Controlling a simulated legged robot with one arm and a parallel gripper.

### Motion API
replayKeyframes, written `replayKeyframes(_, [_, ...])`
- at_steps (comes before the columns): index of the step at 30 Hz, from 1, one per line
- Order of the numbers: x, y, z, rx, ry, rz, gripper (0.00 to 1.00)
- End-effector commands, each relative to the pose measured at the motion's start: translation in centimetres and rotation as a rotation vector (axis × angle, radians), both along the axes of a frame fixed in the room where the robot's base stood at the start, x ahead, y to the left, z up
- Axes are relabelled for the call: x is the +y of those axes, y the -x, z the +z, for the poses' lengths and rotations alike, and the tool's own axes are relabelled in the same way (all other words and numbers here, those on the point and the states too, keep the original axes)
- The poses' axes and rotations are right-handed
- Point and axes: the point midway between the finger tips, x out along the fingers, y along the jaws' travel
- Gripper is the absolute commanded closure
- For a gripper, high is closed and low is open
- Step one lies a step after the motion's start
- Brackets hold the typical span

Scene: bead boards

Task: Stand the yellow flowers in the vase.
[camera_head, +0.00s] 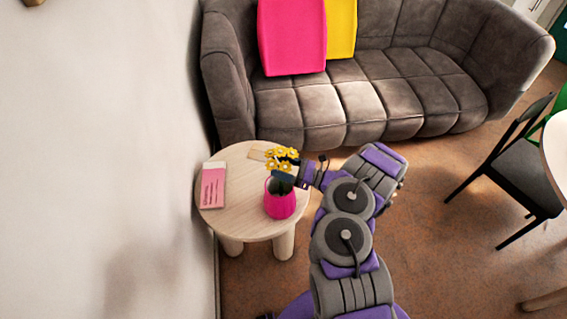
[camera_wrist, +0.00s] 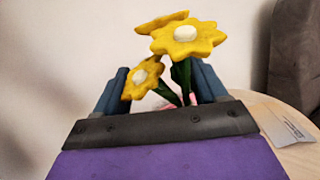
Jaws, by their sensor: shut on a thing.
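The yellow flowers (camera_head: 281,157) show at my gripper (camera_head: 284,181) above the small round table. In the wrist view the yellow flowers (camera_wrist: 186,38) rise between the two fingers of my gripper (camera_wrist: 160,95), which is shut on their green stems. The pink vase (camera_head: 281,203) stands upright on the table, directly below my gripper in the head view. My gripper covers part of the vase's mouth, and the lower stem ends are hidden. A bit of pink shows behind the stems in the wrist view. I cannot tell whether the stems are inside the vase.
A grey sofa (camera_head: 345,103) stands behind. A dark chair (camera_head: 515,180) is at the right. A wall borders the left.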

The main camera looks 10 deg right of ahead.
Motion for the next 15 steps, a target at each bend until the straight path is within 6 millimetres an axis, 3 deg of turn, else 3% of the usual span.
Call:
replayKeyframes(12, [-0.15,0.05,-0.31,0.000,-0.004,0.001,0.63])
replayKeyframes(13, [-0.17,0.04,-0.31,0.000,-0.004,0.001,0.27])
replayKeyframes(15, [-0.16,0.04,-0.31,0.000,-0.004,0.001,0.20])
